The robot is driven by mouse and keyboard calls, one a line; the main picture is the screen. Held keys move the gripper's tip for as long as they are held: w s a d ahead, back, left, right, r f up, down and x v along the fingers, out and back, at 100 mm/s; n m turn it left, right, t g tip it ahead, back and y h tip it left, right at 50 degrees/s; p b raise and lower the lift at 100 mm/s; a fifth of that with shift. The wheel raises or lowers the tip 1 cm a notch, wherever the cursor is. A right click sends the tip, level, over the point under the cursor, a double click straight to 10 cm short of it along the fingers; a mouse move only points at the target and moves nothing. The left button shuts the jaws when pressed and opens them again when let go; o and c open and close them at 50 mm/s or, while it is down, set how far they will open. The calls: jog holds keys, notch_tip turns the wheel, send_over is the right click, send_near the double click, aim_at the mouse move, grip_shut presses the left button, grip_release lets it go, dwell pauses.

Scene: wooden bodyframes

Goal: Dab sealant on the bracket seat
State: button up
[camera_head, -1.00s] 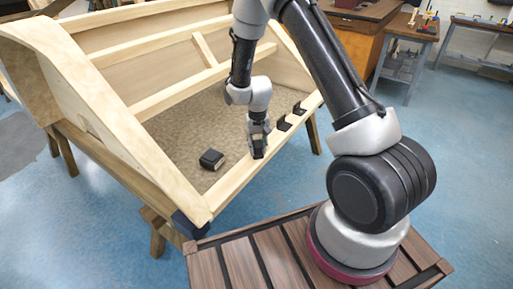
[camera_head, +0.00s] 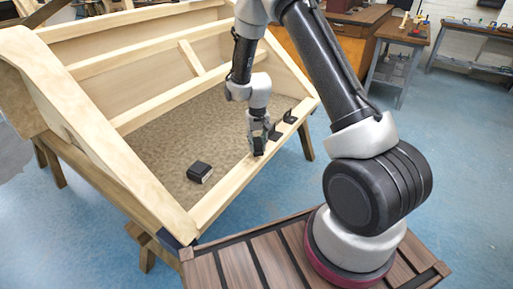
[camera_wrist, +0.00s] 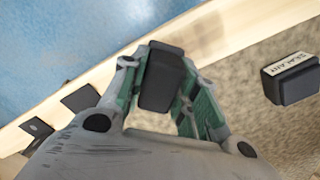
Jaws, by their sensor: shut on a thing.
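My gripper (camera_head: 258,146) is shut on a dark block (camera_wrist: 162,78), which sits between its green-sided fingers in the wrist view. The block is over the front wooden rail (camera_head: 232,187); whether it touches the wood I cannot tell. Two black brackets stand on this rail beyond my gripper: a nearer one (camera_head: 275,134) and a farther one (camera_head: 290,117). They also show left of my gripper in the wrist view, as dark plates (camera_wrist: 80,98). A black box with a pale label reading SEALANT (camera_wrist: 292,78) lies on the brown panel, left of my gripper in the head view (camera_head: 199,172).
The brown panel (camera_head: 190,125) inside the wooden frame is mostly bare. Raised wooden ribs (camera_head: 150,105) and a tall curved side (camera_head: 95,120) bound it. Workbenches (camera_head: 405,40) stand at the back, and blue floor is open on the right.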

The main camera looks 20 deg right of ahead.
aim_at(258, 140)
jog(key=shift+r, duration=3.15)
